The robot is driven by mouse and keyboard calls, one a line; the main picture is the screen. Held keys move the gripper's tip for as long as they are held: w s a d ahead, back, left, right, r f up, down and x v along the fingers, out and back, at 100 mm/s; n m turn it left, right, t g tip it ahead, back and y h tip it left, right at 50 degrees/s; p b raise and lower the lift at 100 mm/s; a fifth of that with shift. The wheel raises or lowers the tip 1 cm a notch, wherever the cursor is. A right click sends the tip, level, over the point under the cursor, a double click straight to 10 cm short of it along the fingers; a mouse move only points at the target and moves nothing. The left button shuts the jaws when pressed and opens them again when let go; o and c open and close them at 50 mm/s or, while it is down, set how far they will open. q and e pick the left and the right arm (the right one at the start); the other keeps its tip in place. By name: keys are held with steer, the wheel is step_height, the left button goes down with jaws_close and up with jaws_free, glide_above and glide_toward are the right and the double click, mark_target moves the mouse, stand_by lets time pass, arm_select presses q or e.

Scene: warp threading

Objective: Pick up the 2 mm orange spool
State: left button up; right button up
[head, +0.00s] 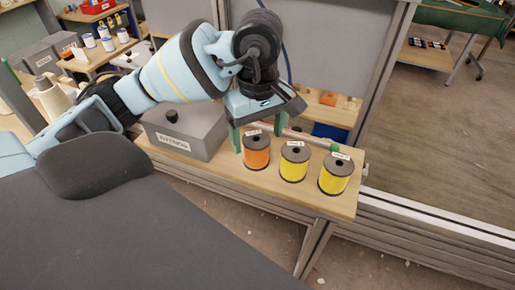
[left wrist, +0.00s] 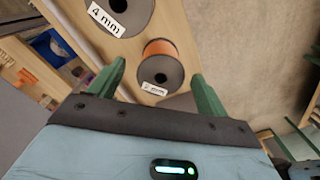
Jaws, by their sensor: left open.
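The orange spool (head: 256,158) stands upright at the left end of a row of three spools on a wooden shelf, with dark grey flanges and a white label on top. My left gripper (head: 258,142) is over it, pointing down and open, with one green finger to its left and one to its right rear. In the left wrist view the orange spool (left wrist: 161,49) appears between the tips of my open left gripper (left wrist: 158,70), with a gap on each side. Its label is too small to read surely. My right gripper is not in view.
Two yellow spools (head: 294,165) (head: 335,177) stand just right of the orange one. A spool labelled 4 mm (left wrist: 118,14) is beside it in the left wrist view. A grey box (head: 186,133) stands left of the gripper. The shelf's front edge is close to the spools.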

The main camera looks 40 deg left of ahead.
mark_target(257, 152)
arm_select(q)
steer(key=shift+f, duration=0.5)
steer(key=shift+a+f, duration=0.1)
steer(key=shift+f, duration=2.25)
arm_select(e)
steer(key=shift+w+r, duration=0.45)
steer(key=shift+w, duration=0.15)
arm_select(q)
steer(key=c, duration=1.1)
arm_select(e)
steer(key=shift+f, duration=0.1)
arm_select(q)
step_height(257, 152, up, 10)
steer(key=shift+r+p, duration=0.1)
steer(key=shift+p, duration=0.5)
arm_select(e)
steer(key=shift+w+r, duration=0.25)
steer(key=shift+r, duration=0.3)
